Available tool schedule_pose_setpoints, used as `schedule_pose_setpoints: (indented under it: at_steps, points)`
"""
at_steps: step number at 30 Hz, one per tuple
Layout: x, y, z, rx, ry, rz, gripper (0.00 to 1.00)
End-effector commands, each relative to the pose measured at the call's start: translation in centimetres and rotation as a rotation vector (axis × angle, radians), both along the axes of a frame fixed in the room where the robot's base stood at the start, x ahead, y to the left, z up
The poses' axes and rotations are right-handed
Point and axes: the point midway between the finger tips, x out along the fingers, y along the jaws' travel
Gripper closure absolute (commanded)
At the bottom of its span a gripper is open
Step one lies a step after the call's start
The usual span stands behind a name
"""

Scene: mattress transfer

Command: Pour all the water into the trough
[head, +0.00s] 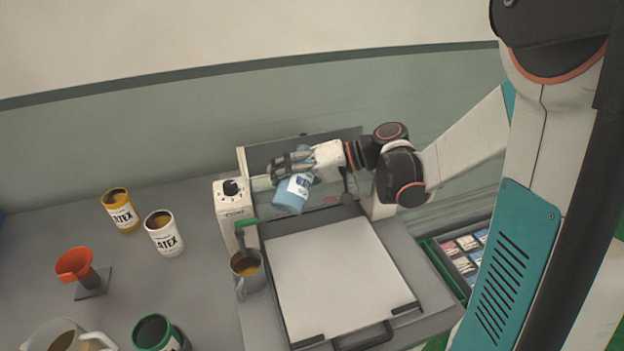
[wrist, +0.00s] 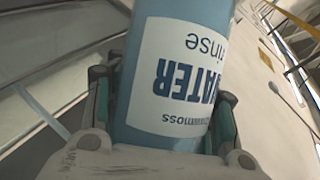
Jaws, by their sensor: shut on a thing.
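A light blue bottle (head: 290,196) with a white label hangs tilted over the back of the machine. In the wrist view the bottle (wrist: 180,25) fills the middle, and its label reads "WATER rinse" upside down. My gripper (head: 287,168) is shut around the bottle, with teal finger pads on both sides of it. The bottle's mouth is not clearly visible, and I see no water stream. The trough is not clearly distinguishable; the bottle hides part of the machine's back section beneath it.
A white sheet (head: 335,275) lies on the machine in front of the bottle. Yellow (head: 120,212) and white (head: 164,234) cans, an orange funnel (head: 74,264) and a green can (head: 155,333) stand on the left table.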

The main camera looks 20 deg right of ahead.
Motion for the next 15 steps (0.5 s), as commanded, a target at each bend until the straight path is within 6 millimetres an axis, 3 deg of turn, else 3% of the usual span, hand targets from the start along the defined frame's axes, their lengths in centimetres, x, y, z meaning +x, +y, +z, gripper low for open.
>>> schedule_pose_setpoints:
  at_steps: [15]
  points:
    - [-0.1, 0.07, -0.13, 0.034, 0.042, 0.001, 0.94]
